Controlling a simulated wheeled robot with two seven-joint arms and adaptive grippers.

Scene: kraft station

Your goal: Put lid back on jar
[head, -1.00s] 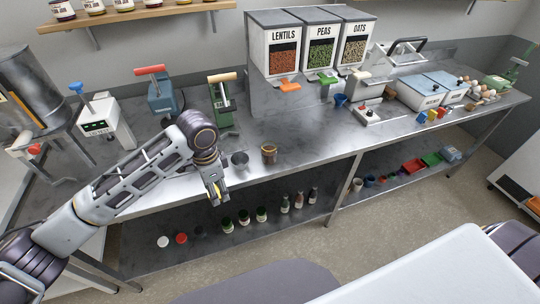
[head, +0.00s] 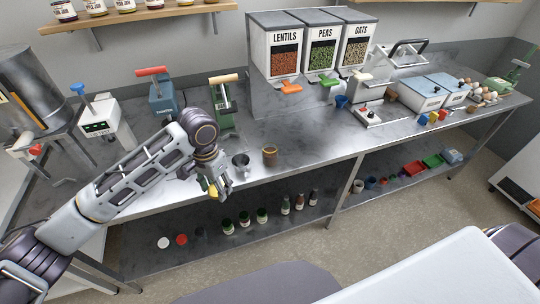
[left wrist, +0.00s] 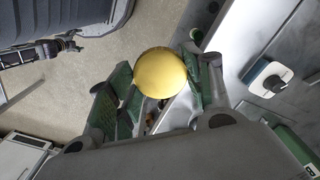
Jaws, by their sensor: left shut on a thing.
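My left gripper (head: 222,188) is shut on a round gold-yellow lid (head: 213,191) in front of the counter's front edge. In the left wrist view the lid (left wrist: 161,72) shows its flat round face between the green-padded fingers (left wrist: 160,88). A small brownish jar (head: 269,156) stands upright on the counter, right of the gripper and apart from it. A grey metal cup (head: 240,163) stands between them. My right gripper (left wrist: 68,43) seems to show small and dark at the upper left of the left wrist view; its fingers are too small to read.
A green press (head: 224,105) and a blue press (head: 162,95) stand behind my left arm. Grain dispensers (head: 320,50) stand at the back. The counter (head: 315,150) right of the jar is clear. Several dark bottles (head: 262,215) stand on the lower shelf.

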